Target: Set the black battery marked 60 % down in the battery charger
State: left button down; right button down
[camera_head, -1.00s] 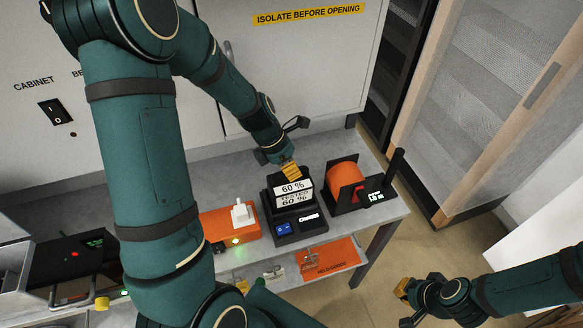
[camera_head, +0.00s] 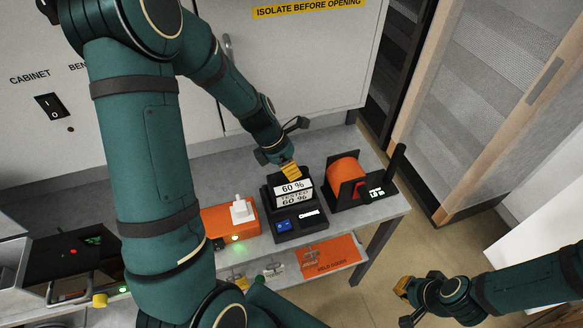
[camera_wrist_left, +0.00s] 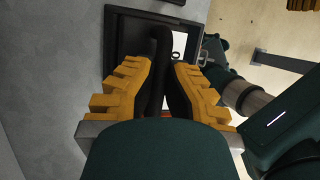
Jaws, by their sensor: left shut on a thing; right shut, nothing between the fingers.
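The black battery marked 60 % (camera_head: 293,188) is upright at the black battery charger (camera_head: 286,227), its labels facing the head camera. My left gripper (camera_head: 289,170) is shut on the top of the battery from above. In the left wrist view its yellow fingers (camera_wrist_left: 163,88) close on a black part. The battery's lower end is at the charger's slot; I cannot tell whether it rests on the bottom. The charger shows a blue patch and a lit white label on its front. My right gripper (camera_head: 403,289) is shut and empty, away at the lower right.
An orange box (camera_head: 230,222) with a white plug stands left of the charger. An orange spool (camera_head: 344,171) in a black holder stands close on its right. The grey bench (camera_head: 384,212) ends just beyond the holder. A cabinet (camera_head: 300,65) stands behind.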

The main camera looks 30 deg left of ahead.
pick_arm(q)
jog(key=shift+f, duration=0.2)
jog(key=c, duration=1.1)
grip_release()
jog(key=shift+o, duration=0.2)
jog(key=shift+f, duration=0.1)
jog(key=v, duration=1.2)
